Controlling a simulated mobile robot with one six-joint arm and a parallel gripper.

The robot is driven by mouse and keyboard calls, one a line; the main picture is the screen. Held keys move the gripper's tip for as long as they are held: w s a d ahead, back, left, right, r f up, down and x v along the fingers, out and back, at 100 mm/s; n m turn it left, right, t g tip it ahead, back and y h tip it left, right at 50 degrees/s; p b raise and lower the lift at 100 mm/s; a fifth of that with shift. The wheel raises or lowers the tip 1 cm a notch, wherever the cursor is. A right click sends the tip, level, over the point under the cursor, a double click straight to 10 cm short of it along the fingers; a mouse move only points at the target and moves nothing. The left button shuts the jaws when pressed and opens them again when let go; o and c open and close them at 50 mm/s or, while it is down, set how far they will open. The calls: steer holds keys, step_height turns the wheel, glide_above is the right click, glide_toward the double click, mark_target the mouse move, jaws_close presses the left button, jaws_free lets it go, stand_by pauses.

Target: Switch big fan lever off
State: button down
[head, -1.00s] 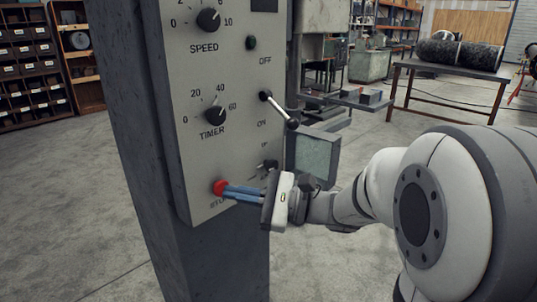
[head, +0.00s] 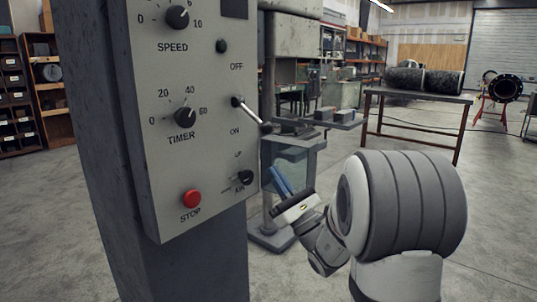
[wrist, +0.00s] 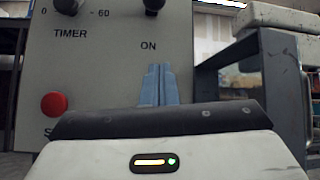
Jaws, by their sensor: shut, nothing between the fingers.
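The lever (head: 251,114) sticks out from the grey control panel (head: 165,80), between the OFF label above and the ON label below. It is a pale rod with a dark ball end, tilted down toward ON. In the wrist view, a dark knob (wrist: 153,5) at the top edge, above ON, looks like its end. My gripper (head: 278,180) is below and slightly right of the lever, apart from it. Its blue fingers are shut together and empty, pointing up toward the lever; they also show in the wrist view (wrist: 157,85).
A red STOP button (head: 191,199) and a small dark switch (head: 244,177) sit low on the panel, left of my gripper. SPEED (head: 177,17) and TIMER (head: 185,117) dials are higher. A machine with a flat table (head: 320,121) stands behind.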

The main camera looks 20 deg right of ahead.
mark_target(253, 115)
steer(key=x, duration=1)
steer(key=s, duration=0.1)
steer(key=s+d+r, duration=0.1)
steer(key=s, duration=0.1)
steer(key=shift+s+d+r, duration=0.2)
steer(key=shift+d+r, duration=0.05)
steer(key=shift+d, duration=0.05)
steer(key=shift+a, duration=0.1)
